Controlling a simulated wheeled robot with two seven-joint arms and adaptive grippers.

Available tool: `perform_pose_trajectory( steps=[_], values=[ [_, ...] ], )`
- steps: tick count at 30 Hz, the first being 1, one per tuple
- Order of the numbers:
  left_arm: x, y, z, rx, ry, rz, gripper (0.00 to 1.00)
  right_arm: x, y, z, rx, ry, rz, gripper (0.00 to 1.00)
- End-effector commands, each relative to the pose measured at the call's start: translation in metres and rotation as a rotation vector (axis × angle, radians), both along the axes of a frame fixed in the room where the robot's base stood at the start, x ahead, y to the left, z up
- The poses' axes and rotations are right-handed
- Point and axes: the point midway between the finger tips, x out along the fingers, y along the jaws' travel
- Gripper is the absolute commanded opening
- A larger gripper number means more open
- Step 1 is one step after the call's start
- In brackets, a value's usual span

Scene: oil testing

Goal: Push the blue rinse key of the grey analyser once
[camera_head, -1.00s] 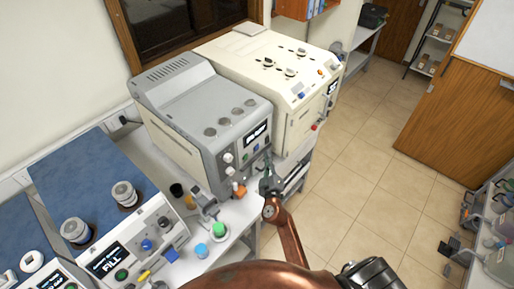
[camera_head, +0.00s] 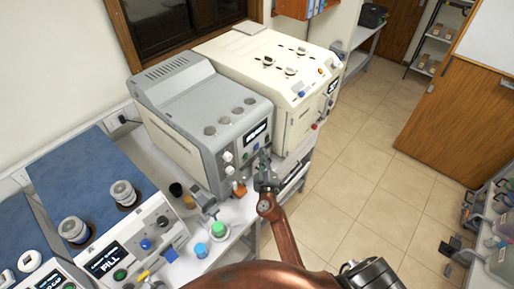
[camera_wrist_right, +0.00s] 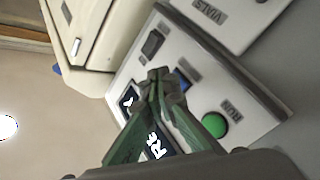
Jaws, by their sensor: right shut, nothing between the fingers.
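The grey analyser (camera_head: 180,95) stands on the bench, its front panel facing right. In the right wrist view its panel (camera_wrist_right: 200,60) is close and tilted. The blue rinse key (camera_wrist_right: 184,80) shows just right of my fingertips and is partly covered by them. A round green key (camera_wrist_right: 214,124) marked RUN lies below and right of it. My right gripper (camera_wrist_right: 160,78) is shut and empty, its tips in front of the panel; I cannot tell whether they touch. In the head view my right gripper (camera_head: 263,158) is at the panel's lower right. My left gripper is not in view.
A cream machine (camera_head: 275,65) stands right behind the analyser. A black switch (camera_wrist_right: 152,43) is above the tips, and my fingers partly hide the display (camera_wrist_right: 158,146). A green-capped jar (camera_head: 218,229) and an orange-topped bottle (camera_head: 239,188) stand in front of the analyser.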

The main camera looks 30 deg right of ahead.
Motion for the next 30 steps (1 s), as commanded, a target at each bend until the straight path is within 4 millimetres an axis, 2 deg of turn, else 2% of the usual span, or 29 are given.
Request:
perform_pose_trajectory(
  steps=[22, 30],
  values=[
    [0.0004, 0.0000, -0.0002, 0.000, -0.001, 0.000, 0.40, -0.0001, -0.0001, -0.0001, 0.000, 0.000, 0.000, 0.00],
    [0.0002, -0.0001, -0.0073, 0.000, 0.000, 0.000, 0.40, 0.0069, 0.0032, -0.0014, 0.001, 0.000, 0.001, 0.00]
  ],
)
